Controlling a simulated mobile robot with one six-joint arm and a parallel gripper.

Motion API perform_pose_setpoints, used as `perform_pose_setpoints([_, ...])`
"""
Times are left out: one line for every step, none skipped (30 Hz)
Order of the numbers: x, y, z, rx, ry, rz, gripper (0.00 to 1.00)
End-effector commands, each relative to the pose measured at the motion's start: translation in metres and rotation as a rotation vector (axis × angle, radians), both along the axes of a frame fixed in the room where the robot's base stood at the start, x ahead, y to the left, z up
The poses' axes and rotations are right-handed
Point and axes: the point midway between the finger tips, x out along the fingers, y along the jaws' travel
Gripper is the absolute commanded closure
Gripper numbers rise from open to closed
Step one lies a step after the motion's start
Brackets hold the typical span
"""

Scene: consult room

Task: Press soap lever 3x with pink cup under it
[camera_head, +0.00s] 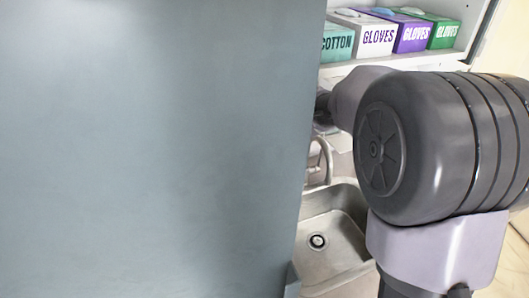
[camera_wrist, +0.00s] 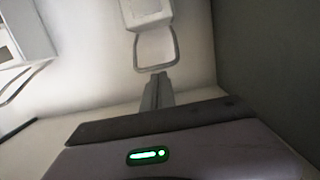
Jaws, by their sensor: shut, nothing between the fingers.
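In the wrist view, a white wall dispenser (camera_wrist: 147,12) with a looped metal lever (camera_wrist: 174,47) is at the top centre. My gripper (camera_wrist: 159,80) is shut and empty, its fingertips pointing at the lower end of that lever. I cannot tell whether they touch it. A second white dispenser (camera_wrist: 22,32) with a thin metal lever (camera_wrist: 28,78) is at the upper left; I cannot tell which one holds soap. I see no pink cup in either view. In the head view my arm hides the dispensers and my fingers.
A large grey-blue panel (camera_head: 150,150) blocks the left of the head view. A steel sink (camera_head: 335,225) with a tap (camera_head: 322,150) lies beside it. Cotton and glove boxes (camera_head: 376,33) stand on a shelf above. A dark wall surface (camera_wrist: 270,60) rises at the right in the wrist view.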

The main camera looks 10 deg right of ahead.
Motion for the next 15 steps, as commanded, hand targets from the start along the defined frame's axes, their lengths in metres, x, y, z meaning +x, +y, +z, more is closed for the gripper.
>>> perform_pose_setpoints([-0.001,0.000,0.000,0.000,0.000,0.000,1.00])
perform_pose_setpoints([-0.003,-0.001,0.000,0.000,0.000,0.000,1.00])
perform_pose_setpoints([-0.007,-0.002,0.000,0.000,-0.001,-0.001,1.00])
perform_pose_setpoints([-0.011,-0.003,0.000,0.000,-0.001,-0.001,1.00])
perform_pose_setpoints([-0.015,-0.003,-0.001,-0.001,-0.001,-0.001,1.00])
perform_pose_setpoints([-0.021,-0.004,-0.001,-0.002,-0.002,0.000,1.00])
perform_pose_setpoints([-0.025,-0.005,-0.001,-0.002,-0.001,0.000,1.00])
perform_pose_setpoints([-0.029,-0.006,0.000,-0.002,-0.002,0.000,1.00])
perform_pose_setpoints([-0.035,-0.007,-0.001,-0.002,-0.001,0.000,1.00])
perform_pose_setpoints([-0.039,-0.008,0.000,-0.001,-0.001,-0.001,1.00])
perform_pose_setpoints([-0.043,-0.009,0.000,0.000,-0.001,-0.001,1.00])
perform_pose_setpoints([-0.049,-0.010,-0.001,0.000,-0.001,-0.001,1.00])
perform_pose_setpoints([-0.053,-0.011,0.000,0.000,-0.001,-0.001,1.00])
perform_pose_setpoints([-0.057,-0.012,0.000,0.000,-0.001,-0.001,1.00])
perform_pose_setpoints([-0.062,-0.013,0.000,-0.002,-0.002,0.000,1.00])
